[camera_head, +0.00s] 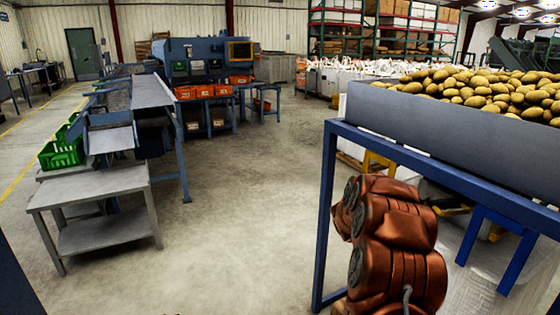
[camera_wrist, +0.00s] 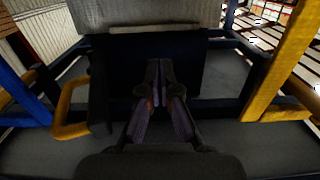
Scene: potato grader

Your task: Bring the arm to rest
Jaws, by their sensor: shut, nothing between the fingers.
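My gripper (camera_wrist: 160,78) shows in the middle of the wrist view. Its two dark fingers are together with nothing between them. It points toward a dark blue panel below a grey plate (camera_wrist: 145,14); whether it touches anything cannot be told. In the head view, my copper-coloured arm is folded at the lower right, close to a blue frame. The gripper itself is not visible in the head view.
A blue-framed bin with a grey side wall (camera_head: 430,135) holds many potatoes (camera_head: 490,90) beside my arm. A grey table (camera_head: 95,185) and a green crate (camera_head: 62,154) stand at the left. The floor (camera_head: 240,220) between is clear. Yellow bars (camera_wrist: 280,70) flank my gripper in the wrist view.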

